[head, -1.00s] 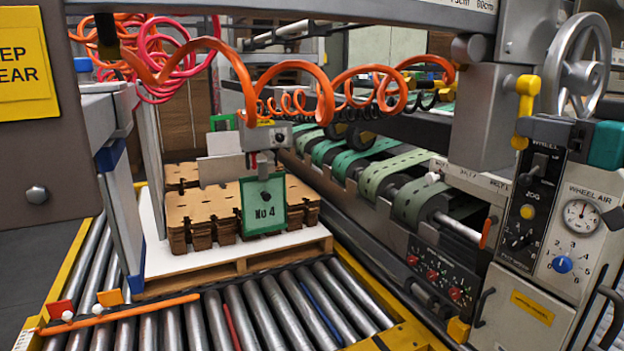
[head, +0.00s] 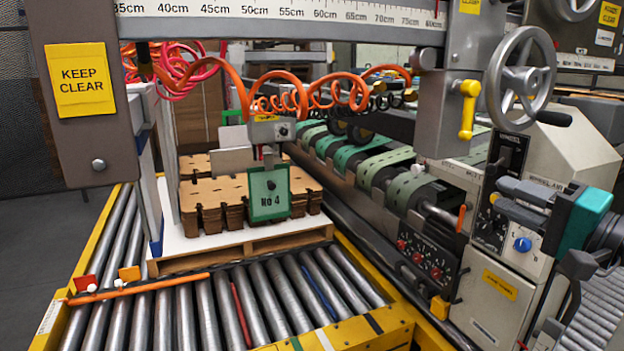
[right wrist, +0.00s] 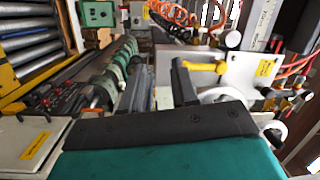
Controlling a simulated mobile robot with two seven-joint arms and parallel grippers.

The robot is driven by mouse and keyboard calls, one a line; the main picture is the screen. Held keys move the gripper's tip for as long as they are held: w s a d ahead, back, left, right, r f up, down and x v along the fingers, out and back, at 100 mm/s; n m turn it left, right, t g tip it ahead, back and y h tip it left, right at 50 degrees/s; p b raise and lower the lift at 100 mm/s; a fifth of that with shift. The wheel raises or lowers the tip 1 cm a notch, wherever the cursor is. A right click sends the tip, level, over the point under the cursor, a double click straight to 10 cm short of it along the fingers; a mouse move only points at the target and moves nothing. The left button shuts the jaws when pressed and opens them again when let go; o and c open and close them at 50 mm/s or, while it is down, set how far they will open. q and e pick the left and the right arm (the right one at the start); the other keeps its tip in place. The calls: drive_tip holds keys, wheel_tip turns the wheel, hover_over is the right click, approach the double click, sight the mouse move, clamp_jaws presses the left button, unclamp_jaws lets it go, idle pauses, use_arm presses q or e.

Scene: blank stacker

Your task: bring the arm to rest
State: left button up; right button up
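My right gripper (head: 498,193) comes in from the right edge in the head view, with a teal body and two dark grey fingers pointing left. It hangs in front of the control panel with the blue knob (head: 522,244) and hides part of that panel. In the right wrist view my right gripper (right wrist: 159,72) shows two dark fingers apart, with nothing seen between them. I cannot tell its exact distance from the panel. My left gripper is not in view.
A grey handwheel (head: 522,78) and a yellow handle (head: 467,108) stand above the right gripper. A pallet (head: 245,259) with stacked brown blanks and a green No 4 plate (head: 268,193) sits over rollers (head: 210,315). Orange coiled hoses (head: 290,103) hang above.

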drive_tip(key=s+a+f+n+t+h+p, duration=0.1)
drive_tip(key=s+a+f+n+h+p, duration=0.15)
drive_tip(key=f+n, duration=1.15)
drive_tip(key=s+a+f+n+h+p, duration=0.15)
drive_tip(key=s+f+n+h, duration=0.35)
drive_tip(key=n, duration=1.6)
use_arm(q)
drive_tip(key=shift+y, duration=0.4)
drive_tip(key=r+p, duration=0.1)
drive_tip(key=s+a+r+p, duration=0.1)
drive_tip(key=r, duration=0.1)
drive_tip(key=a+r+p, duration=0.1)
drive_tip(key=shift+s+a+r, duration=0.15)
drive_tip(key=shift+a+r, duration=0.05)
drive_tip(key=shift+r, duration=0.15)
use_arm(e)
drive_tip(key=s+a+f+m+g, duration=0.3)
drive_tip(key=s+f+m, duration=0.3)
drive_tip(key=m, duration=0.5)
drive_tip(key=s+a+f+m+g, duration=0.3)
drive_tip(key=s+a+f+m, duration=0.2)
drive_tip(key=f+m, duration=0.5)
drive_tip(key=s+m, duration=0.2)
drive_tip(key=shift+m, duration=0.3)
